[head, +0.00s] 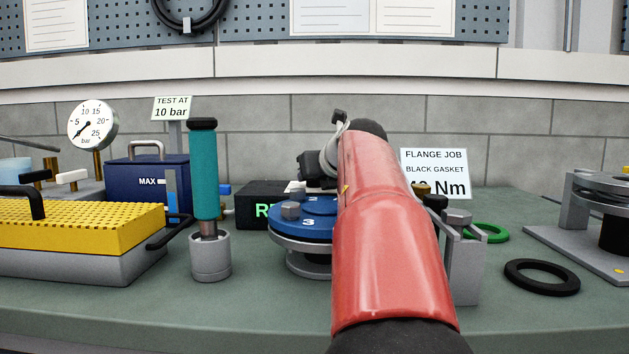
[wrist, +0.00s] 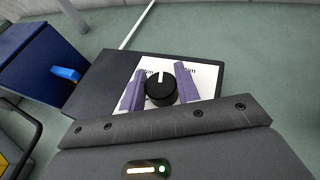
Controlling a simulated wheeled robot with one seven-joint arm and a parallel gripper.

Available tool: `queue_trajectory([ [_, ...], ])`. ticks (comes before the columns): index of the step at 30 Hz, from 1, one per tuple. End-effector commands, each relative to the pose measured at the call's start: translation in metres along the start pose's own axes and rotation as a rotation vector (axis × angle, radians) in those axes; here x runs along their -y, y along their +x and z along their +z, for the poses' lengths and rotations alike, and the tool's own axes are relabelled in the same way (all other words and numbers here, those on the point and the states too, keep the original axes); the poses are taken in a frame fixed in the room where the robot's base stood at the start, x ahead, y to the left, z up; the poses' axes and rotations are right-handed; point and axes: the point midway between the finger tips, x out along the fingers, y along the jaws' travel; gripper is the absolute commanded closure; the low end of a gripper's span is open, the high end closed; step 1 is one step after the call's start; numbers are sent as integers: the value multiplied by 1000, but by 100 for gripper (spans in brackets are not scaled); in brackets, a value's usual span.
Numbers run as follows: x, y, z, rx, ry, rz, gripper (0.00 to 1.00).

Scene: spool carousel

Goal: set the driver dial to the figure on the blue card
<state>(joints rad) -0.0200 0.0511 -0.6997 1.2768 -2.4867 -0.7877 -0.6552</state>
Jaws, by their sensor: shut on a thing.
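The driver dial (wrist: 160,88) is a black round knob with a white pointer line, on a white plate on a black box (wrist: 100,75). In the wrist view the pointer points nearly straight up, between two small "Nm" labels whose figures I cannot read. My gripper (wrist: 161,74) has its two purple fingers on either side of the knob, shut on it. The box also shows in the head view (head: 256,208), its green lettering partly hidden. The pale job card (head: 432,158) reads "FLANGE JOB, BLACK GASKET, … Nm"; its figure is hidden. A teal-handled driver (head: 204,170) stands upright in a grey holder.
A blue numbered carousel (head: 300,228) stands partly behind my red arm. A yellow perforated block (head: 75,226), a blue tank (head: 135,180) and a gauge (head: 92,124) are at left. A black ring (head: 541,289) and a green ring (head: 497,235) lie at right.

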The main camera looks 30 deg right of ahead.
Motion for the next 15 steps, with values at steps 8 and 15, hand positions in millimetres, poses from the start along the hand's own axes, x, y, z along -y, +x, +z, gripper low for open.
queue_trajectory([
  [8, -1, 1, -2, 0, 48, -121, 91],
  [15, 0, 0, -1, -2, 69, -164, 91],
])
